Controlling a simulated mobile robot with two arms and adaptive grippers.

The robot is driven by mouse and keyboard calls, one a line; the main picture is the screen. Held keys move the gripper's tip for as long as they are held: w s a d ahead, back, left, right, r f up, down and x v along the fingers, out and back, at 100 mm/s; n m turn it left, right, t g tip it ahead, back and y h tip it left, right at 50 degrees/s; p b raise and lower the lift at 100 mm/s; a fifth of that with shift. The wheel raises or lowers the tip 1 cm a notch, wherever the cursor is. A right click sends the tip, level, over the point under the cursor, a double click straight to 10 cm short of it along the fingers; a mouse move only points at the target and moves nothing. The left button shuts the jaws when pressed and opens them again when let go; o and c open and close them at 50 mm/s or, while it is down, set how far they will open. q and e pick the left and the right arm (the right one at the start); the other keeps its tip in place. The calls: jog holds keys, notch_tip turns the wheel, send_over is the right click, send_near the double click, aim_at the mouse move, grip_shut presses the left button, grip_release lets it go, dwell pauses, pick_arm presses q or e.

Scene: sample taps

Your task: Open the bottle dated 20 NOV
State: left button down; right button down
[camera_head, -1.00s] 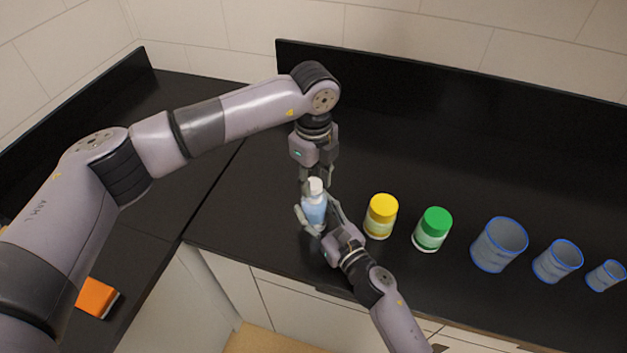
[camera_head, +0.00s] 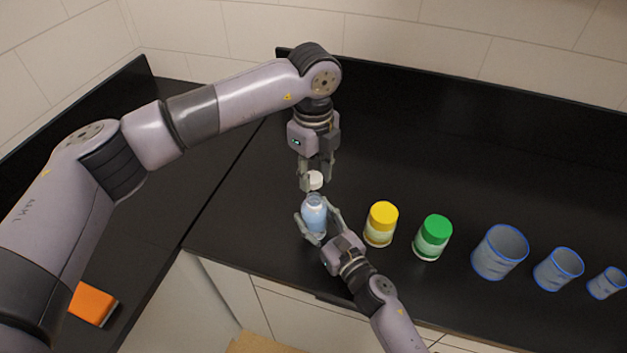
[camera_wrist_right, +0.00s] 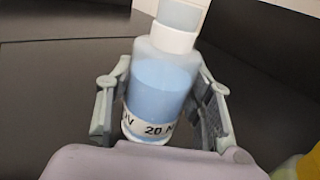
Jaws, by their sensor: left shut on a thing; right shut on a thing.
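In the right wrist view the bottle (camera_wrist_right: 158,88) carries a white label with black print, partly reading "20 N"; the rest is cut off around the side. My right gripper (camera_head: 320,219) is shut on the bottle's body, one finger on each side. The white cap (camera_head: 315,180) is off the bottle, a little above its neck. My left gripper (camera_head: 317,175) points down from above and is shut on the cap. The bottle's open neck (camera_wrist_right: 180,14) shows above a white collar.
To the right stand a yellow-lidded jar (camera_head: 381,224), a green-lidded jar (camera_head: 432,238) and three blue-rimmed cups, the largest (camera_head: 499,253) nearest. An orange block (camera_head: 93,304) lies at the lower left. The counter behind the bottle is clear.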

jog(key=c, duration=0.7)
grip_release()
